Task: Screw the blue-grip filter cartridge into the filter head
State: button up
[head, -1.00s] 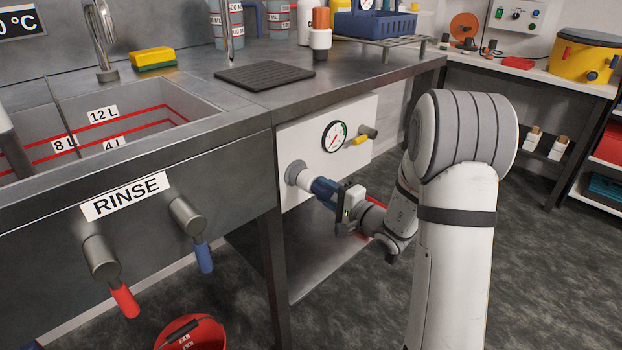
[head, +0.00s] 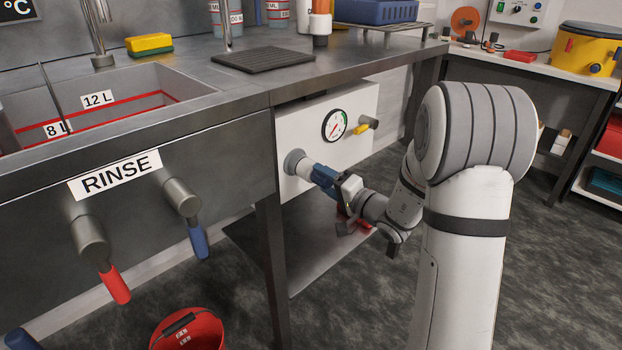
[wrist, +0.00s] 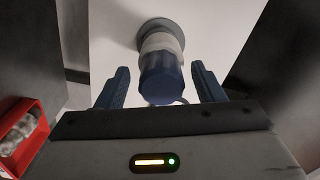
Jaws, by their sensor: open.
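The filter cartridge, with a white body and a blue grip (wrist: 161,82), sits with its white end at the round grey filter head (head: 293,163) on the white panel. In the wrist view the filter head (wrist: 146,32) is behind the cartridge, which points toward my gripper (wrist: 160,70). My gripper is open, with one blue finger on each side of the blue grip and a visible gap on both sides. In the head view my gripper (head: 336,187) partly covers the grip. How deep the thread sits is hidden.
The white panel (head: 358,98) carries a gauge (head: 334,125) and a yellow-handled valve (head: 362,128). A dark bench leg (head: 271,255) stands left of the panel. A red box (wrist: 20,130) shows at the wrist view's left. A red bucket (head: 188,332) stands on the floor.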

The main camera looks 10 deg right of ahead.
jog(key=n, duration=0.4)
jog(key=shift+r, duration=0.1)
jog(key=n, duration=0.4)
jog(key=c, duration=1.1)
jog(key=m, duration=0.3)
jog(key=o, duration=0.6)
jog(key=shift+m, duration=0.4)
jog(key=o, duration=0.5)
jog(key=shift+o, duration=0.2)
